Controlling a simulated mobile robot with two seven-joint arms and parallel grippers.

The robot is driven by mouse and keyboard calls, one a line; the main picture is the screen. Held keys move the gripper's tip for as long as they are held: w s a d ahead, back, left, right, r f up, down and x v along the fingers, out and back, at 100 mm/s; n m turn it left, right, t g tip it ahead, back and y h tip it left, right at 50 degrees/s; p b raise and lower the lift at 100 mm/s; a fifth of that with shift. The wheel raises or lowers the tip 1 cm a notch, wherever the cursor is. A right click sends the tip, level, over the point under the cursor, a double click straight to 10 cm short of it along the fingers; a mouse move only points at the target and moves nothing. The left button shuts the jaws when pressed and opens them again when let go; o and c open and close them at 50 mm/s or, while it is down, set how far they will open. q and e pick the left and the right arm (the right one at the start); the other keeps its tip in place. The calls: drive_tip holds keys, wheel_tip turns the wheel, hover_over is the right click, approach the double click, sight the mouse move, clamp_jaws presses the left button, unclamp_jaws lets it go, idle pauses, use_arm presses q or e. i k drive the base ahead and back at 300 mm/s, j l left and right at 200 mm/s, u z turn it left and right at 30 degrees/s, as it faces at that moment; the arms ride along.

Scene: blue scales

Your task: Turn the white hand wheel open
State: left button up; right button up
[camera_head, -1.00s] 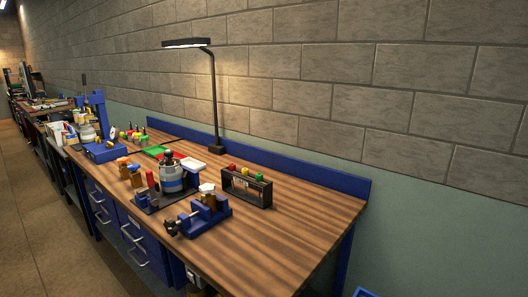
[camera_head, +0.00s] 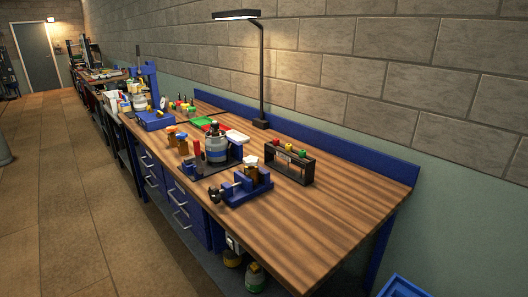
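I cannot make out a white hand wheel for certain. A small white piece (camera_head: 250,160) shows behind the blue vise (camera_head: 247,187) on the workbench, but it is too small to identify. Neither of my grippers is in view.
The long wooden workbench (camera_head: 330,208) runs along the block wall. A desk lamp (camera_head: 262,80) and a black rack with coloured tops (camera_head: 289,163) stand on it. Blue drawers (camera_head: 186,212) are below. Open floor (camera_head: 70,200) lies left; a blue bin (camera_head: 405,287) is bottom right.

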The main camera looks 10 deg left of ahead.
sight(249, 161)
drive_tip(key=i+j+z, duration=0.1)
drive_tip(key=j+z, duration=0.15)
drive_tip(key=z, duration=0.2)
drive_tip(key=j+z, duration=0.25)
drive_tip(key=z, duration=0.15)
drive_tip(key=i+j+z, duration=0.15)
drive_tip(key=j, duration=0.3)
drive_tip(key=j+z, duration=0.15)
drive_tip(key=j, duration=1.1)
